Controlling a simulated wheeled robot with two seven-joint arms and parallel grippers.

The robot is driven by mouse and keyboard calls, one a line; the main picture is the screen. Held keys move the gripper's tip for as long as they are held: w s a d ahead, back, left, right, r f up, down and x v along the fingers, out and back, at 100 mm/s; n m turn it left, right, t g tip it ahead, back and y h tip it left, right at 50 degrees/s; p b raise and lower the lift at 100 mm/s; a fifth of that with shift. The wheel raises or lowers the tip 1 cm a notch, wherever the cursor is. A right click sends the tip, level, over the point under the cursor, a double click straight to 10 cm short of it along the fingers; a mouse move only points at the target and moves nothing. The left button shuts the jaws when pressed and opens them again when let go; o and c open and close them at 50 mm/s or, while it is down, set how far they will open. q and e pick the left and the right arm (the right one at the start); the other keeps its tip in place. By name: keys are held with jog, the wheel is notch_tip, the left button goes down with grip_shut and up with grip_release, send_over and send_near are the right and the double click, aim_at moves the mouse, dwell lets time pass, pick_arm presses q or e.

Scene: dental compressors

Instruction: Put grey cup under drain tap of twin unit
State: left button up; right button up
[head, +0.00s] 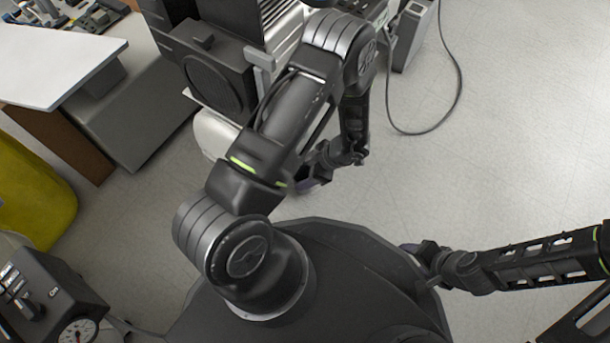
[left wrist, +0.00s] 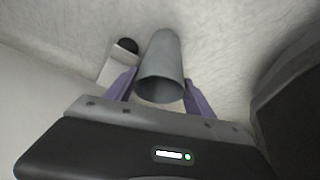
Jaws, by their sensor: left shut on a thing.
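The grey cup (left wrist: 160,70) sits between the two purple fingers of my left gripper (left wrist: 160,95) in the left wrist view, its round mouth facing the camera. My left gripper (head: 312,182) is shut on it, low beside a compressor unit (head: 215,75) with black housings and a pale tank (head: 213,135). I cannot make out the cup in the head view, nor tell if this unit is the twin one. No drain tap can be made out clearly. My right gripper (head: 418,250) is at the right, its jaws too small to judge.
A pale block with a black round end (left wrist: 119,62) is just left of the cup. A white-topped cabinet (head: 60,65) and a yellow container (head: 30,195) stand left. A gauge unit (head: 45,300) is lower left. A cable (head: 458,85) lies on otherwise open floor at right.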

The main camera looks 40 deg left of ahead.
pick_arm(q)
jog(key=shift+f, duration=0.1)
jog(key=shift+f, duration=0.15)
jog(key=o, duration=1.8)
jog(key=p+v, duration=0.6)
jog(key=v, duration=0.6)
